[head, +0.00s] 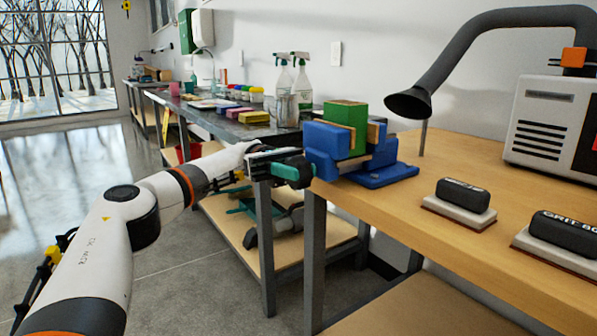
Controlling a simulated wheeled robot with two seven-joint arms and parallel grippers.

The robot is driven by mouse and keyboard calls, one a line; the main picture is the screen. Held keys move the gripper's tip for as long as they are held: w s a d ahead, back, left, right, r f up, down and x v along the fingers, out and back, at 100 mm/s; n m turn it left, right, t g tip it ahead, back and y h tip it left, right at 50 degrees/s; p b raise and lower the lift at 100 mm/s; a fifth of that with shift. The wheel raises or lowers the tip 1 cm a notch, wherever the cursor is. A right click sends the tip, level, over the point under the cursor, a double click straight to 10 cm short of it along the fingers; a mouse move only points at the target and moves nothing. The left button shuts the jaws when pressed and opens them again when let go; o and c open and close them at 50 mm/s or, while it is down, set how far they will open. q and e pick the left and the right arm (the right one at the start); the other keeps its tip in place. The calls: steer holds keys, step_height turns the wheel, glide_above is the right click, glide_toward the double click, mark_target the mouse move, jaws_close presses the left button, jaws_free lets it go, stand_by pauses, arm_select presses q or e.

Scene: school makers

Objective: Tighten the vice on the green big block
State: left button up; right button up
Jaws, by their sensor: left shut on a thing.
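A blue vice (323,147) stands at the left end of the wooden workbench. The big green block (346,116) sits upright between its wood-faced jaws and sticks up above them. I cannot tell from here how tightly the jaws press on it. My left gripper (300,169) is at the front left side of the vice, just off the bench's end. It is shut on the vice handle, which is mostly hidden by the fingers. My right gripper is out of view.
The wooden bench (440,160) holds two black sanding blocks, one nearer (566,232) and one farther (463,194). A grey extraction hose (440,78) hangs over it beside a white machine (548,120). Spray bottles (302,82) stand on the dark table behind.

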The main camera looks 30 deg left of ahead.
arm_select(q)
steer(key=shift+s+a, duration=0.15)
steer(key=shift+s, duration=0.05)
steer(key=o, duration=0.7)
steer(key=shift+s, duration=0.1)
steer(key=shift+s+a+r, duration=0.1)
steer(key=shift+s, duration=0.1)
steer(key=shift+w, duration=0.1)
steer(key=shift+w+r, duration=0.1)
